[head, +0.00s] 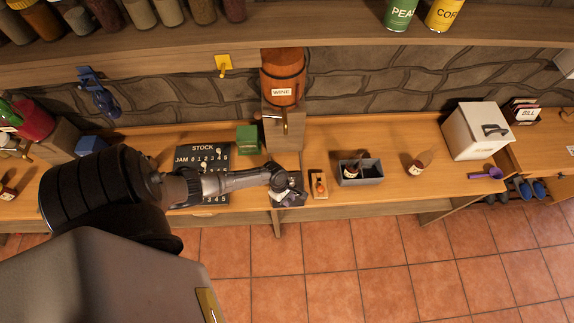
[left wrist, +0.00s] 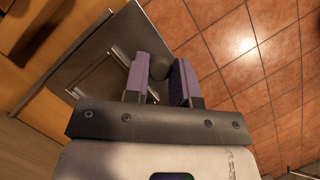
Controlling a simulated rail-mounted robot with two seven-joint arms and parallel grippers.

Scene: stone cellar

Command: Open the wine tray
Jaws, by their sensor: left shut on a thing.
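How far the tray sticks out is hard to tell. My right gripper is not in view.
A black stock board (head: 203,160) lies left of the gripper. A small wooden holder (head: 319,184), a grey bin (head: 361,173), a brown bottle (head: 417,164) and a white box (head: 474,130) stand to the right. The tiled floor (head: 380,255) in front is clear.

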